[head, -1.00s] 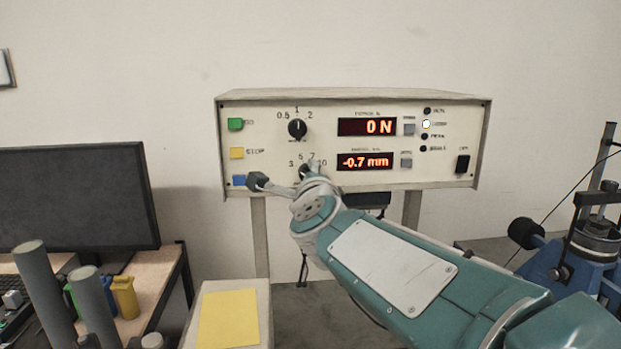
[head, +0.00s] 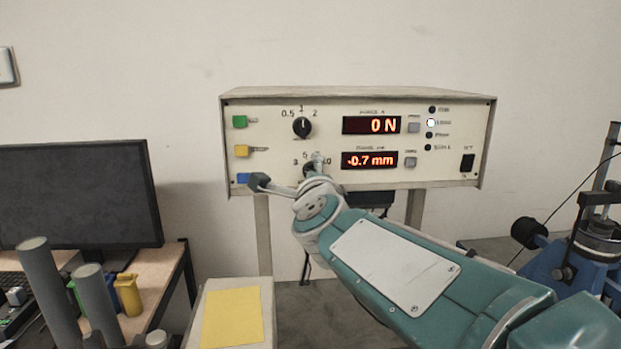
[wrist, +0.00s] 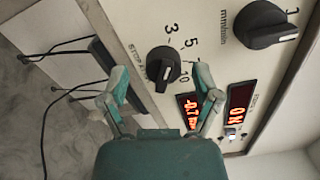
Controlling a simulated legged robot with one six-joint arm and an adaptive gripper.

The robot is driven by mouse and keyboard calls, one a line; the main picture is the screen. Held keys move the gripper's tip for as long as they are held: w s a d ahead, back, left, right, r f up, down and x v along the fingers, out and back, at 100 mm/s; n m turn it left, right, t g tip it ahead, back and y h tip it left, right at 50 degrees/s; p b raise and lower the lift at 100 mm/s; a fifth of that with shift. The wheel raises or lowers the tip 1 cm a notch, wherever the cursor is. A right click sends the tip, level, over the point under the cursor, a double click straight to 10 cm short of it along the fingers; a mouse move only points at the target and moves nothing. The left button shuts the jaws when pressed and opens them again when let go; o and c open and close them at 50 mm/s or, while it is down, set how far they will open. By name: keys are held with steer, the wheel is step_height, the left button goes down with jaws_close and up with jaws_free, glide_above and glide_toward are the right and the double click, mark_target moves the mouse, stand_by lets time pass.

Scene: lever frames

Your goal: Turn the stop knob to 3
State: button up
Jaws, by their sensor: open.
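The stop knob (wrist: 163,68) is a round black knob with a grip bar, on the cream panel face with the marks 3, 5 and 10 and "STOP AT" beside it. The 7 mark is hidden in the wrist view by a finger. Where the knob's pointer stands is not clear. My gripper (wrist: 162,76) is open, with one finger on each side of the knob and gaps visible between. In the head view my gripper (head: 312,168) is in front of the lower dial and hides most of the knob.
The instrument box (head: 360,95) carries an upper black knob (head: 302,127), two red displays reading 0 N and -0.7 mm, and green, yellow and blue buttons at left. A monitor (head: 75,195) stands at left, blue apparatus (head: 580,265) at right. Cables hang below the box.

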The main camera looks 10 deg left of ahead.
steer(key=v, duration=1.2)
steer(key=shift+a, duration=0.15)
steer(key=s+d+f+n+g+h, duration=0.2)
steer(key=s+d+f+n+g, duration=0.4)
steer(key=d+f, duration=0.5)
steer(key=s+d+f+n+g+h, duration=0.2)
steer(key=s+d+f+n+g, duration=0.3)
steer(key=s+d+f+n, duration=0.5)
step_height(320, 180, down, 3)
steer(key=shift+s+d+r+n+g+h, duration=0.1)
steer(key=shift+s+d+n+g+h, duration=0.3)
steer(key=shift+n, duration=0.5)
